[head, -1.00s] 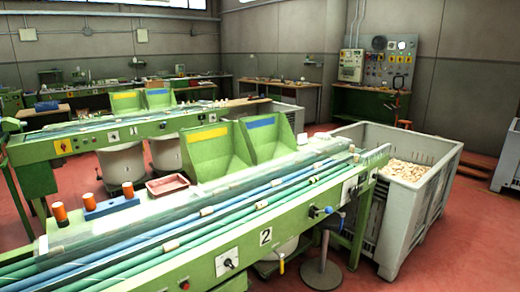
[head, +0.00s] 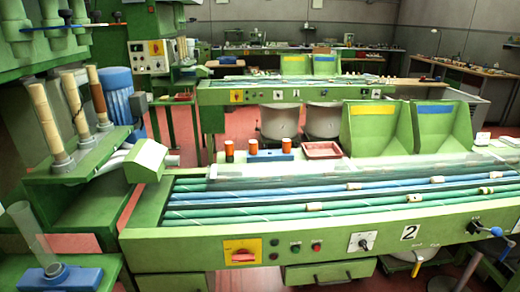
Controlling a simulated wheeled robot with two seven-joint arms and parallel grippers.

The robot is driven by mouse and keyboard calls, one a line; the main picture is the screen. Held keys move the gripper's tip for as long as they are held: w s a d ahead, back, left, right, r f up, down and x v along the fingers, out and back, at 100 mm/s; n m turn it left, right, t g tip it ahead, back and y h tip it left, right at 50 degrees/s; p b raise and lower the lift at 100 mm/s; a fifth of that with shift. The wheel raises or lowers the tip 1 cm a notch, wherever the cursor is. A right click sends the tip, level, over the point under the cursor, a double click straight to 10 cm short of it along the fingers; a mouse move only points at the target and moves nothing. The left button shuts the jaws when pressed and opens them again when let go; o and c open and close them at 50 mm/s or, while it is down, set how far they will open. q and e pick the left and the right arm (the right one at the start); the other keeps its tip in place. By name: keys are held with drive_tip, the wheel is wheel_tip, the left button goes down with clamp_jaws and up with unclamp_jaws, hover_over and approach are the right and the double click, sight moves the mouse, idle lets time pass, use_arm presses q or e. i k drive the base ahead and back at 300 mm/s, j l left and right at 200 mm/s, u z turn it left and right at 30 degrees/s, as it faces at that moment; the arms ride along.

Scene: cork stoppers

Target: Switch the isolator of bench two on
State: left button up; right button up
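Bench two (head: 190,245) is the green bench in front, marked by a white plate with a black 2 (head: 410,232). On the left part of its front panel is a yellow plate with a red handle (head: 242,254), which looks like the isolator. The red handle appears to lie roughly horizontal; its on and off marks are too small to read. A white plate with a black rotary knob (head: 362,241) is farther right, beside the 2. Neither of my grippers is in view.
Small round buttons (head: 295,248) sit right of the yellow plate. A blue-handled crank (head: 487,230) juts out at the right. Another green bench (head: 270,96) with its own yellow plate (head: 236,96) stands behind. A green machine (head: 50,150) with cork columns is at the left.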

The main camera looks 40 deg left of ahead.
sight(243, 256)
drive_tip(key=u, duration=1.25)
